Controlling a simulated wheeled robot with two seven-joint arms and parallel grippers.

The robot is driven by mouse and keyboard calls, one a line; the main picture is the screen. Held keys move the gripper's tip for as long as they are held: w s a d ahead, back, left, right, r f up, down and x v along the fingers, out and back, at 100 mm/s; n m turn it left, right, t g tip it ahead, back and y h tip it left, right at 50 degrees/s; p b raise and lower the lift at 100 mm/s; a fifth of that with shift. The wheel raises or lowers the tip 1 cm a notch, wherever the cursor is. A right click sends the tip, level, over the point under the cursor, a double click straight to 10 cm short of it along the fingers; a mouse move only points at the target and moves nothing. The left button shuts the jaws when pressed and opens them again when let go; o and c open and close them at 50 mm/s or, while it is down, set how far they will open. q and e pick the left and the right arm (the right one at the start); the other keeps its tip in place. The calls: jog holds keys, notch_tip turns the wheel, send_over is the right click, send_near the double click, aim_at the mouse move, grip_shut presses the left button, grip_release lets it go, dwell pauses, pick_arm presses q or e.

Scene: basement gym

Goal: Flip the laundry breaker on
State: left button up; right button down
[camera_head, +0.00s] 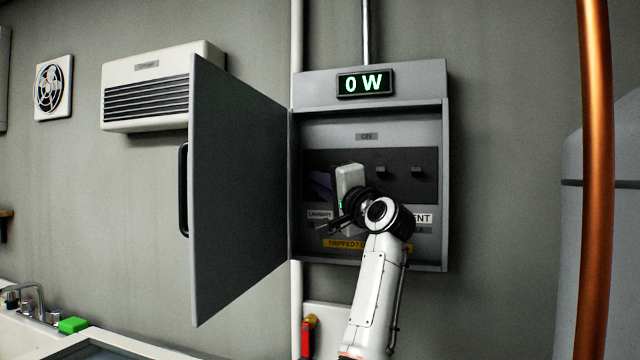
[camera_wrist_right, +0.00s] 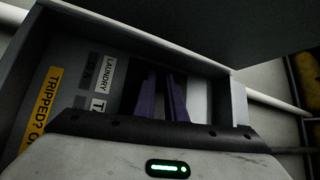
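The open grey breaker panel (camera_head: 372,120) hangs on the wall in the head view. Its LAUNDRY label (camera_head: 319,215) sits low on the left and also shows in the wrist view (camera_wrist_right: 106,75). My right gripper (camera_head: 321,182) is inside the panel, its purple fingers above the LAUNDRY label. In the wrist view the fingers (camera_wrist_right: 164,96) are close together with a narrow dark gap. The laundry breaker's lever is hidden by the gripper, so its position and any contact cannot be told. Two other dark levers (camera_head: 381,171) (camera_head: 417,171) show to the right. My left gripper is out of view.
The panel door (camera_head: 235,190) stands swung open to the left. A lit display (camera_head: 365,83) reads 0 W above the panel. A copper pipe (camera_head: 595,170) runs vertically at the right. A red-handled valve (camera_head: 308,335) and a sink (camera_head: 30,325) are lower down.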

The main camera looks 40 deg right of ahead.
jog(key=shift+r, duration=0.1)
jog(key=shift+r+m+g+y, duration=0.25)
jog(key=shift+r+m+g, duration=0.25)
jog(key=shift+m+g, duration=0.4)
jog(key=shift+r+m+g+y, duration=0.2)
jog(key=shift+r+m+g, duration=0.3)
jog(key=shift+m+g, duration=0.35)
jog(key=shift+r+m+g+y, duration=0.25)
jog(key=shift+r+m+g, duration=0.25)
jog(key=shift+m+g, duration=0.4)
jog(key=c, duration=1.8)
grip_release()
